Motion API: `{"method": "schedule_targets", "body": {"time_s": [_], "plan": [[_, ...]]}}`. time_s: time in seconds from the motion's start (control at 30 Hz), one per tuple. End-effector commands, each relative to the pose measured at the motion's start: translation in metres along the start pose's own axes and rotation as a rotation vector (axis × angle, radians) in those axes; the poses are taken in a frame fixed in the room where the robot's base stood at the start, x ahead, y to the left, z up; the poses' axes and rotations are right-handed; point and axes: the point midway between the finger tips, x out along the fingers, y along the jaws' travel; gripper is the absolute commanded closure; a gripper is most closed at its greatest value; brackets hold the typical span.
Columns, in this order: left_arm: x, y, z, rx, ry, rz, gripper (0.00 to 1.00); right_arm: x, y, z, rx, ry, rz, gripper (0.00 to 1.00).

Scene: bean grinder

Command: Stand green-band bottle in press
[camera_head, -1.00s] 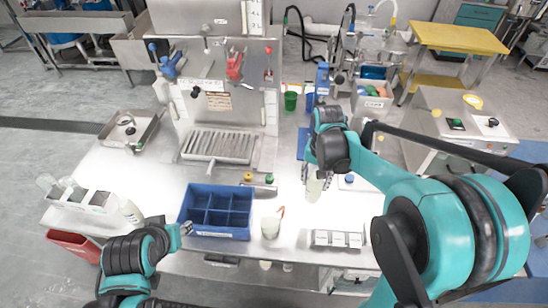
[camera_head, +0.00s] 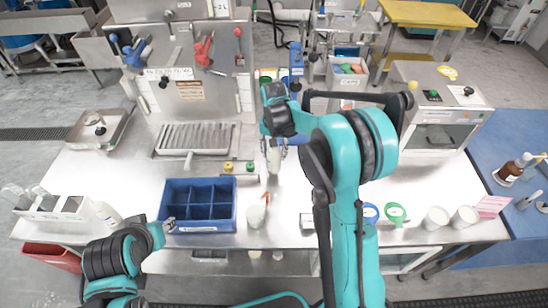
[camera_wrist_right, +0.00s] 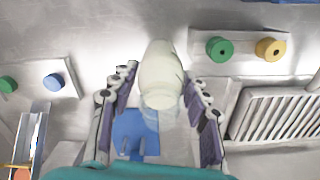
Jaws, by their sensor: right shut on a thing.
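My right gripper (camera_head: 274,145) is shut on a pale, cream-white bottle (camera_head: 273,160) over the steel table, right of the panel machine's slatted tray. In the right wrist view the bottle (camera_wrist_right: 160,75) lies between the two fingers of the gripper (camera_wrist_right: 160,100). No green band shows on its visible side. Which fixture is the press I cannot tell; a small plate with a green and a yellow knob (camera_wrist_right: 243,48) is close to the bottle. My left gripper (camera_head: 167,226) is by the blue bin's left front corner; its fingers are too small to read.
A blue divided bin (camera_head: 235,212) stands at the front of the table. A white cup (camera_head: 256,216) is right of it, and a white bottle (camera_head: 107,216) is at the left. The slatted tray (camera_head: 195,138) lies behind the bin. Two white cups (camera_head: 436,218) stand at the right.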

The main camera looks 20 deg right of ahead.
Motion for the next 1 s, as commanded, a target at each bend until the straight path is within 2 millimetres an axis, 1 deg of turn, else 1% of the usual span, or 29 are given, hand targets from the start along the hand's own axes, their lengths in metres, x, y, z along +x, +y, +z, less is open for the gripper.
{"method": "schedule_targets", "body": {"time_s": [0.03,0.13,0.2,0.4,0.53,0.57,0.6,0.63,0.9,1.0], "plan": [[0.004,0.000,0.003,0.000,0.000,0.000,0.60,0.011,0.000,0.000,0.000,0.000,0.000,0.71],[0.008,0.000,0.006,0.000,0.000,0.000,0.60,0.025,0.000,0.000,0.000,0.000,0.000,0.71],[0.009,0.000,0.006,0.000,0.000,0.000,0.60,0.028,0.000,0.000,0.000,0.000,0.000,0.71],[0.007,0.000,0.005,0.000,0.000,0.000,0.60,0.027,0.000,0.000,0.000,0.000,0.000,0.71],[0.011,0.000,0.007,0.000,0.000,0.000,0.60,0.031,0.000,0.000,0.000,0.000,0.000,0.71],[0.011,0.000,0.008,0.000,0.000,0.000,0.60,0.031,0.000,0.000,0.000,0.000,0.000,0.51],[0.010,0.000,0.007,0.000,0.000,0.000,0.60,0.030,0.000,0.000,0.000,0.000,0.000,0.40],[0.010,0.000,0.007,0.000,0.000,0.000,0.60,0.030,0.000,0.000,0.000,0.000,0.000,0.33],[0.010,0.000,0.007,0.000,0.000,0.000,0.60,0.030,0.000,0.000,0.000,0.000,0.000,0.33],[0.007,0.000,0.005,0.000,0.000,0.000,0.60,0.026,0.000,0.000,0.000,0.000,0.000,0.33]]}}
